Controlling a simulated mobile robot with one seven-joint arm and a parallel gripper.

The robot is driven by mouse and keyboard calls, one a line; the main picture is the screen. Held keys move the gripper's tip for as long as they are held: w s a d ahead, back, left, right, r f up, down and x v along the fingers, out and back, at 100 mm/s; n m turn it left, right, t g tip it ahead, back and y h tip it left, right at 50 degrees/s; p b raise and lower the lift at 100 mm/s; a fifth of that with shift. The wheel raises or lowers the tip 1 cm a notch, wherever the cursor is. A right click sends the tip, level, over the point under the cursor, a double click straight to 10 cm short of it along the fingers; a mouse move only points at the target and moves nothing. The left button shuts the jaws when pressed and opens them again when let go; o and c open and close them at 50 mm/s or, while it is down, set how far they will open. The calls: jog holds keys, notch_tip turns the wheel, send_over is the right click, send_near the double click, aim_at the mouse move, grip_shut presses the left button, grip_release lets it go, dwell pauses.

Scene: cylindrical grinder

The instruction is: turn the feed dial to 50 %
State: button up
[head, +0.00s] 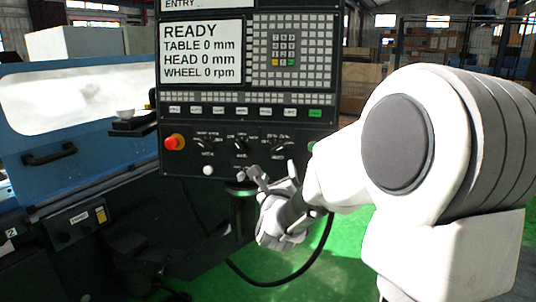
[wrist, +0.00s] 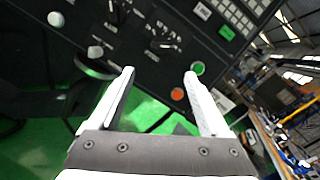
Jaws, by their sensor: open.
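The control panel (head: 225,165) carries three black dials in a row. The rightmost dial (head: 281,149) has percent marks around it, too small to read surely, and seems to be the feed dial. Its setting cannot be read. In the wrist view a dial with marks (wrist: 163,45) shows beyond the fingertips, apparently the same one. My gripper (head: 271,174) is open and empty, just below this dial in the head view. In the wrist view the space between my fingers (wrist: 159,76) is clear, and the fingers look apart from the panel.
A red emergency button (head: 175,142) and a white knob (head: 208,170) sit at the panel's left. A green button (wrist: 199,68) and an orange button (wrist: 178,94) lie near my right finger. The screen (head: 202,52) reads READY. A dark cable hangs below the panel over green floor.

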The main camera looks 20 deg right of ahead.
aim_at(278, 152)
jog(key=x, duration=1.4)
jog(key=shift+w+p, duration=0.25)
jog(key=shift+p, duration=0.05)
grip_shut()
